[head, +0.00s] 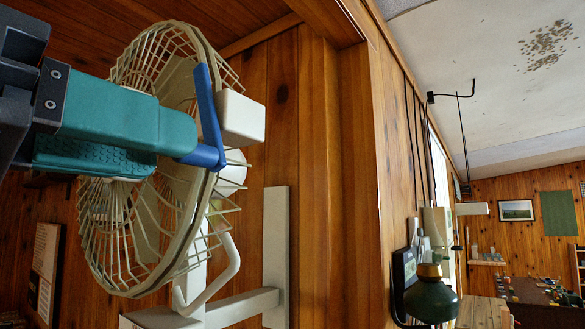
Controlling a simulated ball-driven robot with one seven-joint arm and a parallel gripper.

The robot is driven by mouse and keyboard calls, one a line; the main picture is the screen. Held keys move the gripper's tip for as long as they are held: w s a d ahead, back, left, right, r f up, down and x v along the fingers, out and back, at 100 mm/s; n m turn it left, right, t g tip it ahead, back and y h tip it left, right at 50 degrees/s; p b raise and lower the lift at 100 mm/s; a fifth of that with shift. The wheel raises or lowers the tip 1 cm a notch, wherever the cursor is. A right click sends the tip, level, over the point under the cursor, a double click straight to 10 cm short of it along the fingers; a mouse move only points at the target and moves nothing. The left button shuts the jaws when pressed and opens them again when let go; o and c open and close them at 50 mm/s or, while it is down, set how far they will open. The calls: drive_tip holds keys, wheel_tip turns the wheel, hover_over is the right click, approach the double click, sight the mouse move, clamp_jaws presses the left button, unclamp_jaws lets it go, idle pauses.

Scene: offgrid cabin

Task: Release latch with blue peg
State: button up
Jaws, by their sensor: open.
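A cream wire-cage fan (140,230) fills the left of the head view, mounted on a white frame. At its right rim is a blue L-shaped piece, the blue peg (208,110), with a long tilted upper arm and a short round lower end. A white block (241,118) sits just right of it. My gripper (172,152) reaches in from the left with two teal fingers, open. The fingertips are right at the peg's lower end, and the nearer finger hides part of it. I cannot tell whether they touch it. A separate latch is not clearly distinguishable.
White frame bars (276,250) and a curved white handle (222,270) lie below and right of the fan. A wood-plank wall (340,180) stands close behind. Further right are a green lamp (431,300) and a room with a cluttered dark table (530,290).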

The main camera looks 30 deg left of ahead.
drive_tip(key=s+b, duration=0.1)
drive_tip(key=s, duration=0.6)
drive_tip(key=shift+a+b, duration=0.25)
drive_tip(key=shift+b, duration=0.05)
